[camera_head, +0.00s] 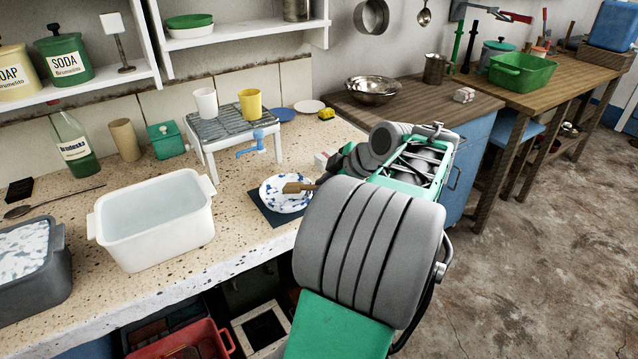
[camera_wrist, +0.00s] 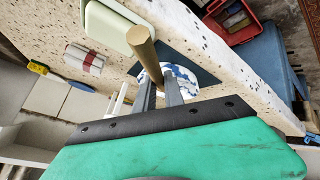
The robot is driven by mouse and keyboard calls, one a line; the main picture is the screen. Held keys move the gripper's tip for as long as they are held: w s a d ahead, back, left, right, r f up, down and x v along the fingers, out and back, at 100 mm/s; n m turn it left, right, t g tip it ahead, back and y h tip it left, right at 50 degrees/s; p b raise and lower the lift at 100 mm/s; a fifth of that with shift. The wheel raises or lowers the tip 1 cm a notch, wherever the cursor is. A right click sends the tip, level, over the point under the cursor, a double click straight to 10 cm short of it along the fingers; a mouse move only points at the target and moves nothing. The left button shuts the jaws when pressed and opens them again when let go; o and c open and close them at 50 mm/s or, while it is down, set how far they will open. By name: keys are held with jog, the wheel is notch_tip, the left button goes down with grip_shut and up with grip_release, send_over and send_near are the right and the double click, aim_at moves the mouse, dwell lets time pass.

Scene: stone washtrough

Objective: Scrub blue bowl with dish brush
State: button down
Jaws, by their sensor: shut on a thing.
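A white dish with blue blotches (camera_head: 290,204), which seems to be the blue bowl, rests on a dark mat near the counter's front edge. It also shows in the wrist view (camera_wrist: 185,80), partly behind my fingers. My gripper (camera_wrist: 159,88) is shut on a brown wooden piece, apparently the dish brush (camera_wrist: 142,48). In the head view the brush (camera_head: 297,187) shows over the dish's right part. Its bristles, and whether they touch the dish, cannot be made out. My arm hides most of my gripper in the head view.
A white tub of water (camera_head: 151,247) stands left of the dark mat (camera_head: 262,209). A slatted rack (camera_head: 232,124) with two cups stands behind. A flat blue dish (camera_head: 280,114) and a yellow sponge (camera_head: 327,114) lie farther back. A red-and-white bundle (camera_wrist: 85,60) lies near my gripper.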

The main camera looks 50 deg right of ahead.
aim_at(309, 185)
jog(key=shift+s+d, duration=0.2)
jog(key=shift+s, duration=0.25)
jog(key=shift+w+a+b, duration=0.2)
jog(key=shift+w+a, duration=0.05)
jog(key=shift+w, duration=0.35)
jog(key=shift+w+a+b, duration=0.15)
jog(key=shift+w+a, duration=0.1)
jog(key=shift+w, duration=0.4)
jog(key=shift+w+a+b, duration=0.2)
jog(key=shift+w+a, duration=0.05)
jog(key=shift+w, duration=0.35)
notch_tip(309, 185, up, 7)
jog(key=p, duration=0.5)
jog(key=shift+r+p, duration=0.1)
jog(key=shift+p, duration=0.25)
